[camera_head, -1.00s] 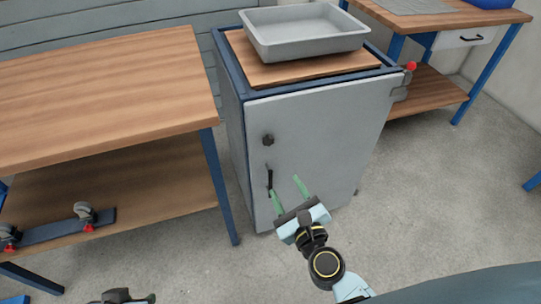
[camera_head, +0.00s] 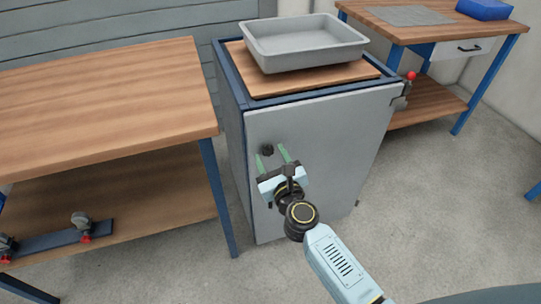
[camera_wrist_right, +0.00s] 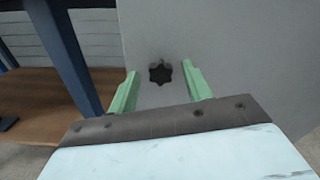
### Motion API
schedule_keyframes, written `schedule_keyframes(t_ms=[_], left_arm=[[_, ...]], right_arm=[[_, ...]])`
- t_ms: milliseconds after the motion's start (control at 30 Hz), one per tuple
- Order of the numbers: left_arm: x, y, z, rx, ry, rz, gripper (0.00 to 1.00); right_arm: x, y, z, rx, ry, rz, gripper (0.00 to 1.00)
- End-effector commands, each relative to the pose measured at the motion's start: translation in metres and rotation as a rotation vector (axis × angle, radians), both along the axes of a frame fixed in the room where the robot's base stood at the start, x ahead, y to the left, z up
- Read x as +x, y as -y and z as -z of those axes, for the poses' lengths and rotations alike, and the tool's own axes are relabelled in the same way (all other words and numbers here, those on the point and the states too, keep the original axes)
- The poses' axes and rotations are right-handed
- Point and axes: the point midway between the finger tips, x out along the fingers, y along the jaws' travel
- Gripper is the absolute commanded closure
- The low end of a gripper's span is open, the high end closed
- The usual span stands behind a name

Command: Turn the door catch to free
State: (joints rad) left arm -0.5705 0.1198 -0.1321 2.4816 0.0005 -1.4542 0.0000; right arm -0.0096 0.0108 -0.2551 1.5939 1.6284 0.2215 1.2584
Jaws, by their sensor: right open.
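The door catch is a small dark star-shaped knob (camera_head: 267,150) on the left part of the grey cabinet door (camera_head: 330,130). In the right wrist view the knob (camera_wrist_right: 160,72) shows between and beyond the two green fingers. My right gripper (camera_head: 271,155) is open just below and in front of the knob, with its fingers pointing up toward it. It also shows in the right wrist view (camera_wrist_right: 160,85), empty, the knob nearly centred between the fingers. I see no contact with the knob. The door looks shut. My left gripper is out of view.
A grey tray (camera_head: 268,52) stands on the wooden cabinet top (camera_head: 243,75). A wooden workbench (camera_head: 100,105) stands close at the left, with clamps (camera_head: 80,222) on its lower shelf. Another bench (camera_head: 430,25) stands at the back right. The floor right of the cabinet is clear.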

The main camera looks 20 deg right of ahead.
Motion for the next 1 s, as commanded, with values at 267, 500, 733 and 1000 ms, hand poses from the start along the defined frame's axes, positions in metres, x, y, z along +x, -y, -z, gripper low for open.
schedule_keyframes(t_ms=[267, 500, 733, 1000], left_arm=[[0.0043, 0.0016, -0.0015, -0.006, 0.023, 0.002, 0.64], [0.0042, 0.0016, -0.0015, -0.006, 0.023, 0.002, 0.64], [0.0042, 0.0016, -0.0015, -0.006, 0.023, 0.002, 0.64], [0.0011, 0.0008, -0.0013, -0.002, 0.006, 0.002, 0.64]], right_arm=[[0.0083, -0.0004, 0.0, -0.001, -0.001, 0.0, 0.51], [0.008, -0.0004, -0.0001, -0.001, 0.0, 0.0, 0.64], [0.0079, -0.0004, -0.0001, -0.001, 0.0, 0.0, 0.94], [0.0078, -0.0005, -0.0004, -0.025, 0.001, 0.0, 0.95]])
